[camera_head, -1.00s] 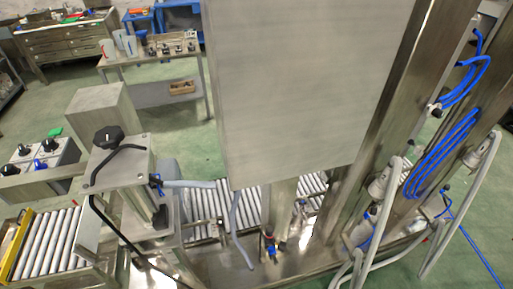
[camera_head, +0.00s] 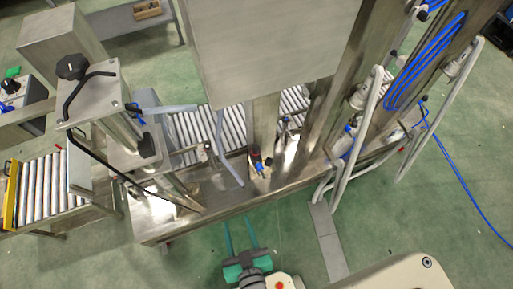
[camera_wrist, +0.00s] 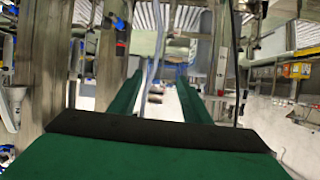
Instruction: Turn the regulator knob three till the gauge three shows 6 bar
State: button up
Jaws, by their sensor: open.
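My gripper (camera_head: 237,222) is at the bottom of the head view, with its two teal fingers apart and nothing between them. Its green fingers also show in the wrist view (camera_wrist: 158,92), spread apart and pointing at the steel machine. I cannot make out gauge three or any gauge reading. I cannot tell which knob is regulator knob three. A black star-shaped knob (camera_head: 72,66) stands on a steel post at the left. Smaller knobs, one black (camera_head: 11,85), sit on a box at the far left edge. My gripper is apart from all of them.
A steel machine frame with a large panel (camera_head: 265,50) stands ahead, above its base plate (camera_head: 160,222). Roller conveyors (camera_head: 40,190) lie at the left and behind it. Blue hoses (camera_head: 425,60) and pale bent tubes (camera_head: 360,130) hang at the right.

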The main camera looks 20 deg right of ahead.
jog(key=w+d+f+m+g, duration=0.1)
jog(key=w+d+f+g, duration=0.15)
jog(key=w+f, duration=0.5)
jog(key=m+g+h, duration=0.2)
jog(key=m+g, duration=0.3)
jog(key=g, duration=0.2)
send_near(255, 147)
jog(key=x, duration=0.9)
